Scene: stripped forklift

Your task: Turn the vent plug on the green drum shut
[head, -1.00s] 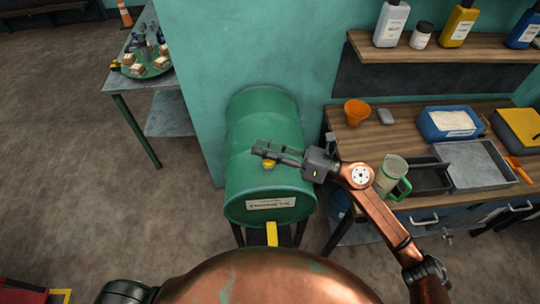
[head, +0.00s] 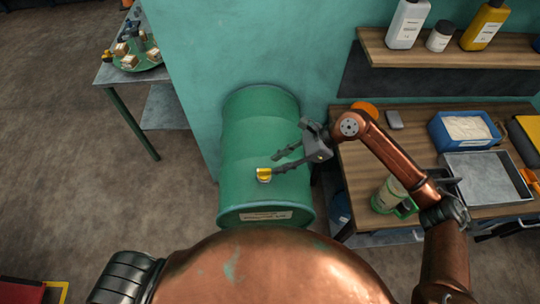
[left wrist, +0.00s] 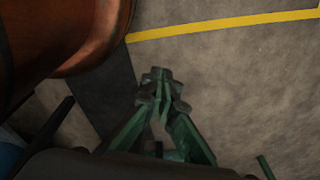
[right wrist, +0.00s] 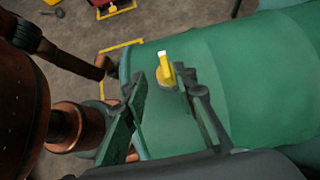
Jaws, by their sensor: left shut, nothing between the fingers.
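The green drum (head: 255,125) lies on its side against the teal wall. The yellow vent plug (head: 264,175) sits on its upper side near the label end; in the right wrist view the plug (right wrist: 166,70) has an upright tab with a pale top. My right gripper (head: 276,164) is open just above and right of the plug. In the right wrist view its fingers (right wrist: 162,80) stand either side of the plug; I cannot tell whether they touch it. My left gripper (left wrist: 160,80) is shut and empty over the floor, in the left wrist view only.
A wooden workbench (head: 355,180) stands right of the drum with a green-handled jug (head: 390,195), a blue bin (head: 465,130) and a metal tray (head: 480,175). A shelf with bottles (head: 450,48) hangs above. A grey table (head: 120,75) stands at the left. The floor between is clear.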

